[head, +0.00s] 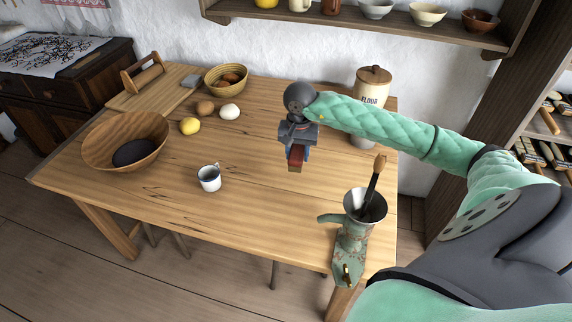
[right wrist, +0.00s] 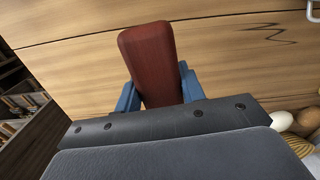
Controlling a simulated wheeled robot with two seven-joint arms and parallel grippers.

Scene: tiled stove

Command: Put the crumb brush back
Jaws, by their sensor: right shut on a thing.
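My right gripper (head: 297,150) is shut on a dark red-brown, block-shaped thing, which I take to be the crumb brush (head: 296,157). It is held above the right half of the wooden table. In the right wrist view the brush (right wrist: 150,62) sticks out between the two blue fingers, with table wood beyond it. Its bristles cannot be made out. My left gripper is not in view.
The table (head: 265,155) bears a white mug (head: 209,178), a large wooden bowl (head: 100,140), a lemon (head: 190,126), eggs and a flour jar (head: 369,95). A shelf (head: 400,28) hangs behind.

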